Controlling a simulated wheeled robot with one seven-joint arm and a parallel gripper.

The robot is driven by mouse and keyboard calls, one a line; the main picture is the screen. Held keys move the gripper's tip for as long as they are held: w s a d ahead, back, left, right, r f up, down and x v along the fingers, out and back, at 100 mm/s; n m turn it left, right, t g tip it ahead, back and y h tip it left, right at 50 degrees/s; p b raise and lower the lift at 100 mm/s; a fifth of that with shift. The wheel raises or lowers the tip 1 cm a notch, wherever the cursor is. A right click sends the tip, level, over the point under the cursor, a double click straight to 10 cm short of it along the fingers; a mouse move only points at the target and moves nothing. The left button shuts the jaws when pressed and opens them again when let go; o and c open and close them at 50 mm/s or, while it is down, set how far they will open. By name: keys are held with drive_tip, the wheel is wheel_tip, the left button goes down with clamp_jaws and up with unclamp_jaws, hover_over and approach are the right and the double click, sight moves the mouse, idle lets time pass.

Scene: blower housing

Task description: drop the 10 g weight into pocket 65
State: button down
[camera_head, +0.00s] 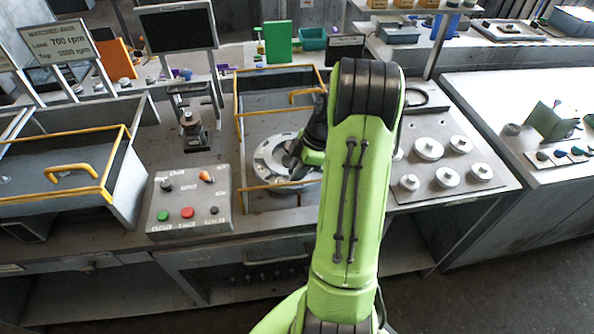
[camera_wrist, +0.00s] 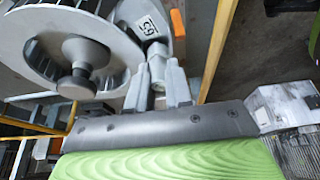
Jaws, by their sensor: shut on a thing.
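The round grey rotor (camera_head: 268,158) sits inside the yellow-edged housing in the head view, and it fills the upper left of the wrist view (camera_wrist: 30,62). A white tag reading 65 (camera_wrist: 148,27) is on its rim, seen tilted. My gripper (camera_wrist: 158,78) is shut on a small grey metal weight (camera_wrist: 156,52), which stands out between the fingertips just beside the tag. The pocket opening itself is hidden or too small to make out, and I cannot tell whether the weight touches the rim. In the head view my gripper (camera_head: 296,158) is over the rotor's right side, partly hidden by my arm.
Yellow-edged housing walls (camera_head: 238,100) stand close around the rotor. A plate with several round knobbed metal pieces (camera_head: 428,148) lies to the right. A control box with red and green buttons (camera_head: 188,198) is at the left front. A second yellow-edged bin (camera_head: 60,190) stands further left.

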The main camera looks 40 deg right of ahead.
drive_tip(key=shift+s+f, duration=0.1)
drive_tip(key=shift+f, duration=0.15)
